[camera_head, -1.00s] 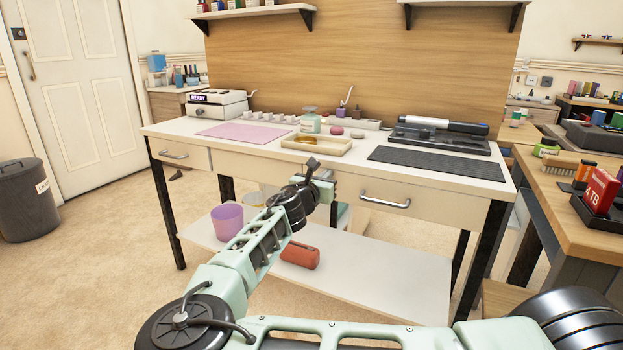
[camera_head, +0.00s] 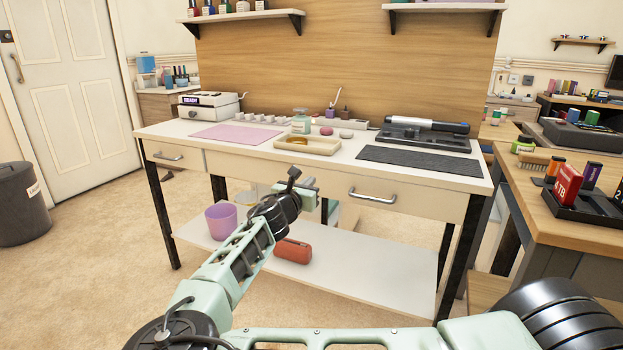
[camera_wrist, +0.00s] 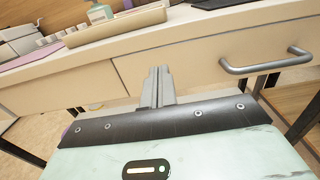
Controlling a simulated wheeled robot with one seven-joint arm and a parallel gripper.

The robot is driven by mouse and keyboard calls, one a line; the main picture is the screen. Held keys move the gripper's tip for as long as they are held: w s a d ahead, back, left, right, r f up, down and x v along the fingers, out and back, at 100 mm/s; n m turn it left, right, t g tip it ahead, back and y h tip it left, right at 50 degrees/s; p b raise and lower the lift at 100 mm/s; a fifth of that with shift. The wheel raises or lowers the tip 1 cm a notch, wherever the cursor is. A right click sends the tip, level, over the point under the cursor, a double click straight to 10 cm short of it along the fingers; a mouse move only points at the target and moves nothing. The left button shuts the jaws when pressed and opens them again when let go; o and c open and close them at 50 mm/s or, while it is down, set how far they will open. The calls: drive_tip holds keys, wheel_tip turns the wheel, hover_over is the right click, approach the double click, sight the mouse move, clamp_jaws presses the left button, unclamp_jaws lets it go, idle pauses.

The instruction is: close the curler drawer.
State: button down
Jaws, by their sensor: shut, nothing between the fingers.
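A white workbench (camera_head: 240,165) has two drawers in its front. The right drawer (camera_head: 425,203) has a silver bar handle (camera_head: 372,196); the handle also shows at the right of the wrist view (camera_wrist: 268,64). The left drawer (camera_head: 188,157) has a similar handle and looks flush. Which one is the curler drawer is not marked, and any small gap at the right drawer is too small to tell. My gripper (camera_wrist: 158,74) is shut and empty, in front of the bench near the right drawer's left end, left of its handle. In the head view my wrist partly hides it.
The benchtop holds a pink mat (camera_head: 222,131), a tray (camera_head: 308,145), a dark mat (camera_head: 420,162) and a black stand with a styling tool (camera_head: 425,135). The lower shelf (camera_head: 350,280) holds a purple cup (camera_head: 222,220) and a red cylinder (camera_head: 292,251). A cluttered wooden desk (camera_head: 530,195) stands close at right.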

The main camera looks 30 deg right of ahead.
drive_tip(key=p+v, duration=0.1)
drive_tip(key=v, duration=0.7)
drive_tip(key=shift+a+p, duration=0.2)
drive_tip(key=shift+p, duration=0.15)
